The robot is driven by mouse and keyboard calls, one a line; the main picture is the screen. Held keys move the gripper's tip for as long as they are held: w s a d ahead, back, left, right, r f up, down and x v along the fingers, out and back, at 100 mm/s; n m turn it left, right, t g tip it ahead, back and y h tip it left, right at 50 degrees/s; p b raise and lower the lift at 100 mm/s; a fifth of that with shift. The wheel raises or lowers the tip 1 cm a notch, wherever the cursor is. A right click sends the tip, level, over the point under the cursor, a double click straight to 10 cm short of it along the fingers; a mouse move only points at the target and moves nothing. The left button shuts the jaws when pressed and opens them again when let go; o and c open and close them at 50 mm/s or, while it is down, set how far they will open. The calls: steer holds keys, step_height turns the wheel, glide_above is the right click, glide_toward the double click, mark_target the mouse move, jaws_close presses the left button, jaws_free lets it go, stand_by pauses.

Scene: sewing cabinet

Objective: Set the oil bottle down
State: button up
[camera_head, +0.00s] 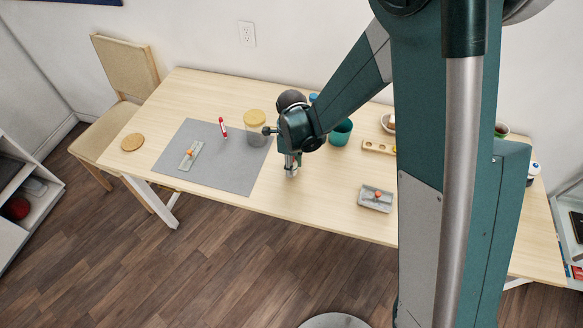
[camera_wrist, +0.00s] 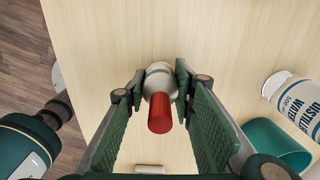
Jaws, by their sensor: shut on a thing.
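A small bottle with a white body and a long red cap, which I take for the oil bottle (camera_wrist: 160,108), is upright between the fingers in the wrist view. My gripper (camera_wrist: 160,85) is shut on it, with a pad on each side of the body. In the head view my gripper (camera_head: 291,165) points down over the front middle of the wooden table (camera_head: 320,192), just right of the grey mat (camera_head: 225,172). There the bottle is mostly hidden by the fingers. I cannot tell whether its base touches the table.
A teal cup (camera_head: 341,132) and a distilled water bottle (camera_wrist: 298,98) stand to the right. A yellow-lidded jar (camera_head: 255,128) stands left of my gripper. The mat bears a red-and-white item (camera_head: 223,128) and a grey tray (camera_head: 190,155). Another grey tray (camera_head: 376,198) lies right. The table around the bottle is bare.

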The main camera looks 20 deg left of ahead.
steer(key=shift+f, duration=0.45)
steer(key=shift+f, duration=0.2)
steer(key=o, duration=0.9)
steer(key=shift+r, duration=0.25)
steer(key=shift+r+p, duration=0.7)
steer(key=shift+r, duration=5.25)
